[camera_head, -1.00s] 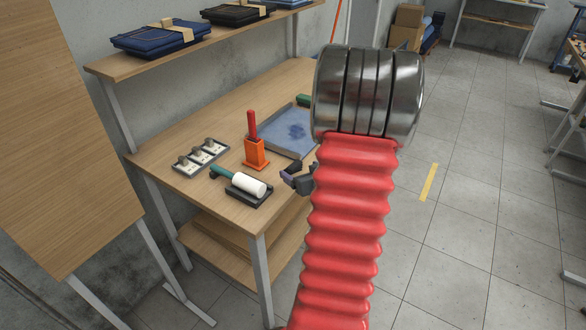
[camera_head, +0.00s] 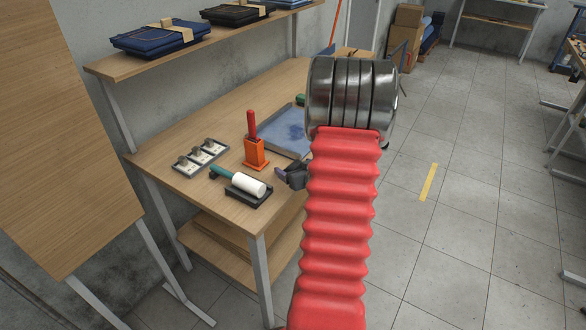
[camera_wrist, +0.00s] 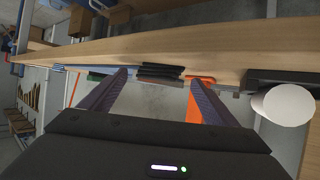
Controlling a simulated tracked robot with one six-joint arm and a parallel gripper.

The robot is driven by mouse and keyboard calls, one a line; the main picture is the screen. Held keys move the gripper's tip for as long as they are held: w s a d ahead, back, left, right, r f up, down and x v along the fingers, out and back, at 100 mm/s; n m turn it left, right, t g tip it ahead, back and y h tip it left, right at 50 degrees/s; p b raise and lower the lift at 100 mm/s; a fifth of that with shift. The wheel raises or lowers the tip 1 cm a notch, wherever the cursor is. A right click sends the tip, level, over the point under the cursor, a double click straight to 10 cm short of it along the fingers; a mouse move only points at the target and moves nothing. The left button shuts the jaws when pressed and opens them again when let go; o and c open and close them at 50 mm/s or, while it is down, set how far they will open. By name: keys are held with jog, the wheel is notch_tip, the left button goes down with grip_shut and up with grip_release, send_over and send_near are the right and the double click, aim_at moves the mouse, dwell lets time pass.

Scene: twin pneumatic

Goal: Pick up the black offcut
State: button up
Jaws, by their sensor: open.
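A small black piece, which looks like the black offcut (camera_wrist: 160,70), lies by the edge of the wooden worktop in the wrist view, ahead of and between my two fingers. I cannot make it out in the head view, where my arm covers part of the table. My gripper (camera_wrist: 159,82) is open and empty, with its fingers apart on either side of that piece in the picture; they do not appear to touch it. In the head view my gripper (camera_head: 290,177) is at the table's right edge, partly behind my red arm.
The table (camera_head: 185,118) bears an orange holder (camera_head: 256,152) with a red handle, a white roller (camera_head: 249,185) on a black tray, a blue tray (camera_head: 283,133) and a switch-like panel (camera_head: 199,157). A shelf with folded cloths (camera_head: 160,38) hangs above. Open floor lies right.

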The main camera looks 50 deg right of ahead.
jog(key=shift+w+d+f, duration=0.15)
jog(key=shift+w+f, duration=0.05)
jog(key=shift+w, duration=0.15)
dwell(0.3)
jog(key=c, duration=1.1)
